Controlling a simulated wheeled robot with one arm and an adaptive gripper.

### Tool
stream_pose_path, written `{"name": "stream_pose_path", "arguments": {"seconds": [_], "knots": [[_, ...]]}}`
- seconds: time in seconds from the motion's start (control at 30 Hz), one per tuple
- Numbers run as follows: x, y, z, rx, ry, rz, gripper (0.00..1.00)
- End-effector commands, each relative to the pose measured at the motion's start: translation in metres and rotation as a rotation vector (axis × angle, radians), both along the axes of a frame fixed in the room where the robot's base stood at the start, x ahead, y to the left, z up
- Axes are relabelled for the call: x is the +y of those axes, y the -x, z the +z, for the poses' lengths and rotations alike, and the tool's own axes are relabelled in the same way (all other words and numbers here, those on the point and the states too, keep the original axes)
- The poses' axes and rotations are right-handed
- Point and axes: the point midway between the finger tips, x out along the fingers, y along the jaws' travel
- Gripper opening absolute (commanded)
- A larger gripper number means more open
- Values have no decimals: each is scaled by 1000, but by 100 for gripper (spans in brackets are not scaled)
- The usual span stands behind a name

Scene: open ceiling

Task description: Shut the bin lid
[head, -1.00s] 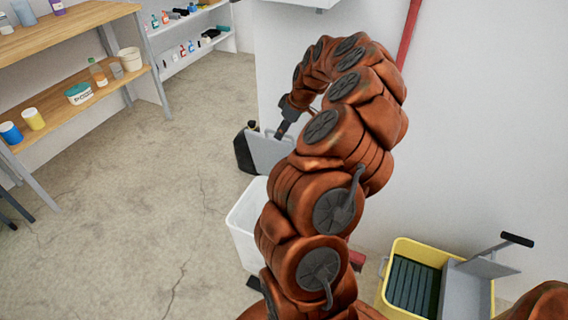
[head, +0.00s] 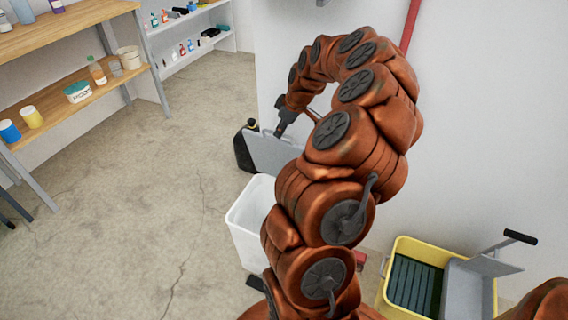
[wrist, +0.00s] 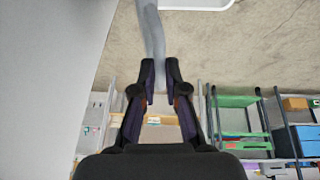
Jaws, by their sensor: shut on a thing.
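The white bin (head: 248,232) stands on the floor, left of my arm. Its mouth shows open, and my arm hides its right side. The grey lid (head: 272,154) stands raised at the bin's far side. My gripper (head: 281,130) is at the lid's upper edge. In the wrist view, my gripper (wrist: 160,78) is shut on the thin grey lid (wrist: 153,34), seen edge-on between the fingertips. A piece of the white bin rim (wrist: 200,7) shows at the top of that view.
A black container (head: 243,150) stands just behind the lid. A yellow mop bucket (head: 393,296) is at the lower right. Wooden shelves (head: 100,88) stand at the left. A wall is close on the right. The floor left of the bin is clear.

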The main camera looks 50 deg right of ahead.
Motion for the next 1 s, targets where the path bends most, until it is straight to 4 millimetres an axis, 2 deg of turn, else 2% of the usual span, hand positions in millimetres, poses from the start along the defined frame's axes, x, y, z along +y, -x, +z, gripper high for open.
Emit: {"name": "stream_pose_path", "arguments": {"seconds": [0.03, 0.13, 1.0], "knots": [[5, 2, -7, -3, 8, 3, 0], [11, 4, -11, -7, 27, 4, 0], [64, 19, -30, -60, 197, 3, 0]]}}
